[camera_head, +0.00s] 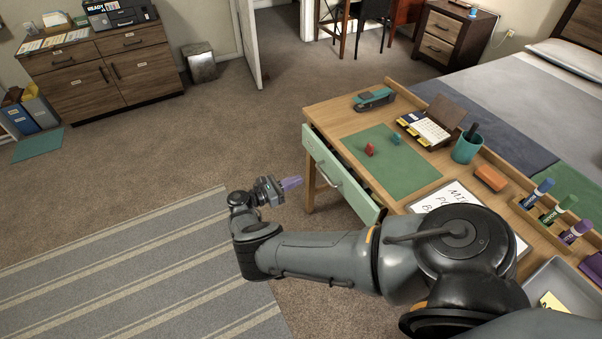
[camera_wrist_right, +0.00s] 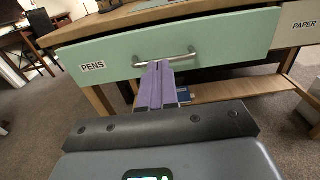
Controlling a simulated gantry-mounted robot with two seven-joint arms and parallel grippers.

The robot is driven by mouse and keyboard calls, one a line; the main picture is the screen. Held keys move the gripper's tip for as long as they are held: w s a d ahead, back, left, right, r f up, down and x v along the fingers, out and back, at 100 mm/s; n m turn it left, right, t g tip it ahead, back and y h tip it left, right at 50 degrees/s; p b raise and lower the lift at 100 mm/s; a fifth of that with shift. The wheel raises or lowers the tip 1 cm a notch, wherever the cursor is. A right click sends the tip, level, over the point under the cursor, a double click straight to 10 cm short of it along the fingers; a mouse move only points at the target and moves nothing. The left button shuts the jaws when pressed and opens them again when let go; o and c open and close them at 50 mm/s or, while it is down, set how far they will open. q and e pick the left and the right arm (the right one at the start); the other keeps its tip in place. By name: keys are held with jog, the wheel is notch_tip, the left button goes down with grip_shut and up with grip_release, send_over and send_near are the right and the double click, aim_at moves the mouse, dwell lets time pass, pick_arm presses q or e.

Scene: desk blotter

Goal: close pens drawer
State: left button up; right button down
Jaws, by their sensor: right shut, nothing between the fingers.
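The pens drawer (camera_head: 350,187) has a pale green front with a metal handle, on the long side of the wooden desk. In the head view the front stands out from the desk, so the drawer is partly open. The right wrist view shows the drawer front (camera_wrist_right: 225,40) ahead, with a PENS label at left and its handle (camera_wrist_right: 190,53). My right gripper (camera_head: 293,183), with purple fingers, is shut and empty in front of the drawer. In the wrist view its fingertips (camera_wrist_right: 158,66) overlap the handle's lower edge; the head view shows a small gap. My left gripper is not in view.
A drawer labelled PAPER (camera_wrist_right: 298,28) is to the right. The desk (camera_head: 330,112) holds a green blotter (camera_head: 415,172), a stapler (camera_head: 374,98), a teal cup (camera_head: 466,150) and markers. Carpet (camera_head: 230,150) is clear left of the drawer.

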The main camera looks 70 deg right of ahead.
aim_at(334, 165)
jog(key=p+x, duration=0.1)
jog(key=x, duration=1.1)
jog(key=shift+s+d, duration=0.25)
jog(key=shift+d, duration=0.05)
